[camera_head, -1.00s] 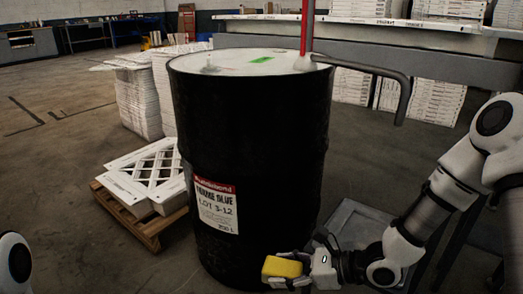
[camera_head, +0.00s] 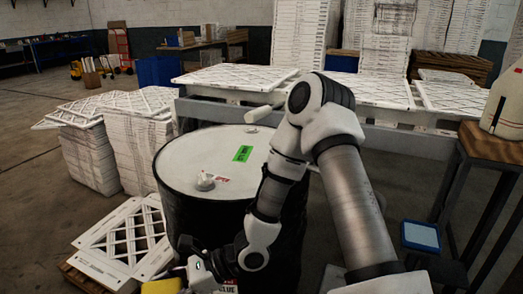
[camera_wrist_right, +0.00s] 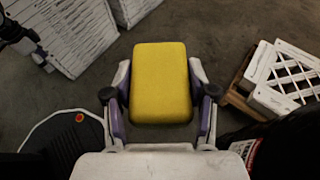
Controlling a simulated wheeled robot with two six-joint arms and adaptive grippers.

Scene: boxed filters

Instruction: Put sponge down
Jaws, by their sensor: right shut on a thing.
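The yellow sponge (camera_wrist_right: 160,82) is held between the fingers of my right gripper (camera_wrist_right: 161,100), which is shut on its sides in the right wrist view. In the head view the sponge (camera_head: 162,286) shows only partly at the bottom edge, with my right gripper (camera_head: 190,280) beside it, low in front of the black drum. In the wrist view the sponge is in the air above the grey floor. What looks like part of my left gripper (camera_wrist_right: 24,38) shows at the upper left of the wrist view; its fingers are unclear.
The black drum (camera_head: 230,170) with a pale lid stands close by my right arm. White filters on a pallet (camera_head: 125,240) lie to its left. A blue-framed pad (camera_head: 421,237) is at the right, near a stool holding a jug (camera_head: 503,100). Filter stacks line the back table.

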